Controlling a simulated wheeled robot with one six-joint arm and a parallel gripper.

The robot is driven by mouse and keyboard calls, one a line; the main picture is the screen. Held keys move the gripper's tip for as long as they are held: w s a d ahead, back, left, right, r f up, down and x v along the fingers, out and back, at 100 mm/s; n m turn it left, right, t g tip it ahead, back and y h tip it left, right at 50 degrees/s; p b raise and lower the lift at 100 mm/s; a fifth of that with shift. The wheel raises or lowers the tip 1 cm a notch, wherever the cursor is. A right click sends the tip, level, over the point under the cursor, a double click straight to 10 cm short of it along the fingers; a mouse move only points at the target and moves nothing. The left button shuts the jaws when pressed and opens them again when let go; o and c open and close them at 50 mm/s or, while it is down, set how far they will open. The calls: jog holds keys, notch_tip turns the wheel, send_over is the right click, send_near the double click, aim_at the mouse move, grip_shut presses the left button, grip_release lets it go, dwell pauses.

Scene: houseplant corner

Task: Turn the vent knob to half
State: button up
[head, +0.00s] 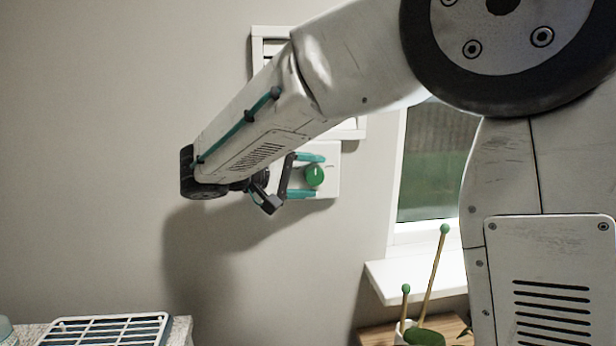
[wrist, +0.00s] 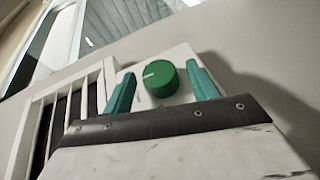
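The vent knob (head: 314,175) is a round green knob on a white wall plate (head: 328,153) below the vent. It also shows in the wrist view (wrist: 161,84), with a white mark on its face pointing to the left there. My gripper (head: 308,176) is at the plate with its teal fingers apart, one above and one below the knob in the head view. In the wrist view the fingers (wrist: 163,88) stand on either side of the knob with gaps showing. The plate's scale marks are too small to read.
A white slatted vent (head: 258,48) is on the wall behind my arm, partly hidden. A window (head: 437,160) with a sill (head: 415,275) is to the right. Below are a pot with green-tipped sticks (head: 436,275) and a white rack (head: 105,330). The wall at left is clear.

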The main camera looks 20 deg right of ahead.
jog(key=v, duration=0.7)
jog(key=shift+a, duration=0.4)
jog(key=s+d+f+n+g+y, duration=0.2)
jog(key=s+d+f+y, duration=0.1)
jog(key=s+f, duration=0.25)
jog(key=s+d+f+n+g+y, duration=0.1)
jog(key=s+d+f+n+y, duration=0.1)
jog(key=s+d+f+y, duration=0.25)
jog(key=s+d+f+m+y, duration=0.1)
jog(key=s+y, duration=0.1)
jog(key=s, duration=0.4)
jog(key=s+d+f+m+t+y, duration=0.1)
jog(key=s+d+m+y, duration=0.1)
jog(key=s, duration=0.4)
jog(key=s+d+f+m+y, duration=0.1)
jog(key=s+y, duration=0.3)
jog(key=s, duration=0.3)
jog(key=shift+d+m, duration=0.15)
jog(key=shift+m, duration=0.25)
